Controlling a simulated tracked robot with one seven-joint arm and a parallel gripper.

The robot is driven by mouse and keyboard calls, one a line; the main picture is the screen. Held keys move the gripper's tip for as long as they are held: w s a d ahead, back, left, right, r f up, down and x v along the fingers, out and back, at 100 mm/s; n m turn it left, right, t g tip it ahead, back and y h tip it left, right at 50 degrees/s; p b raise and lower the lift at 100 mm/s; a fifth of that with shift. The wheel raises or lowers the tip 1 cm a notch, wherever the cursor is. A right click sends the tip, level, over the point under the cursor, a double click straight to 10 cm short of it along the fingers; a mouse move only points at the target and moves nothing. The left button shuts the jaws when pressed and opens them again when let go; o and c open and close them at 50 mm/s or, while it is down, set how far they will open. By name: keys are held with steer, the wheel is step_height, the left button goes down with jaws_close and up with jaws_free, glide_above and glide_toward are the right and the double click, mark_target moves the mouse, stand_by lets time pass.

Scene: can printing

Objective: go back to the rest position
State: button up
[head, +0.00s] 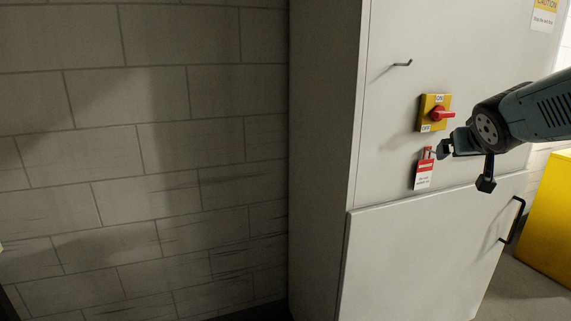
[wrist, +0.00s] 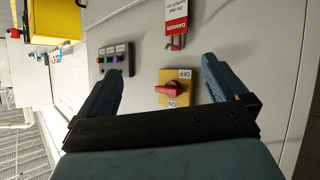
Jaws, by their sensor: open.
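My gripper (head: 446,149) is at the right in the head view, in front of the grey cabinet (head: 400,240). In the wrist view my gripper (wrist: 163,66) has its two fingers wide apart, with nothing held between them. A red and white danger tag (head: 424,172) with a small red clasp hangs at the cabinet front, just left of the fingers. The tag also shows at the top of the wrist view (wrist: 176,14), beyond the fingertips. A yellow switch with a red handle (head: 435,113) is just above the tag, and in the wrist view the switch (wrist: 172,90) shows between the fingers.
A dark button panel (wrist: 116,58) is beside the switch in the wrist view. A hook (head: 402,64) sticks out above the switch. A black door handle (head: 513,220) stands out lower right, near a yellow box (head: 552,220). A block wall (head: 140,150) fills the left.

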steer(key=s+a+f+n+g+y, duration=0.1)
steer(key=s+a+f+g+y, duration=0.1)
steer(key=s+a, duration=0.5)
steer(key=s+a+f+n+g+y, duration=0.1)
steer(key=s+a+f+g+y, duration=0.1)
steer(key=s+a+f, duration=0.3)
steer(key=s+a+g, duration=0.1)
steer(key=s+a, duration=0.2)
steer(key=a, duration=0.1)
steer(key=shift+s+f+g, duration=0.15)
steer(key=shift+s+g, duration=0.05)
steer(key=shift+g, duration=0.1)
steer(key=shift+d, duration=0.1)
stand_by(0.9)
